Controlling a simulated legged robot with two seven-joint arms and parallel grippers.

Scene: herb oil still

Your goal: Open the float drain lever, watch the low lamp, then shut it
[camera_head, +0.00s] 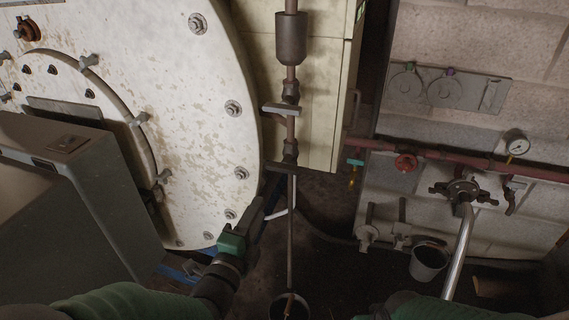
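A vertical pipe (290,230) runs down the middle of the view, with a dark cylinder (291,38) near its top. A flat grey lever (281,109) sticks out sideways from a fitting on this pipe. A darker bar (287,168) crosses the pipe lower down. I cannot tell for sure which one is the float drain lever. My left gripper (258,205) is below and left of both, beside the pipe and apart from the grey lever. Its finger gap is not clear. My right gripper is not visible.
A large pale bolted drum (200,120) and a grey box (75,200) fill the left. Red pipework (470,160) with a gauge (518,145) and valves crosses the right wall. Buckets stand below at centre (289,308) and right (429,261).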

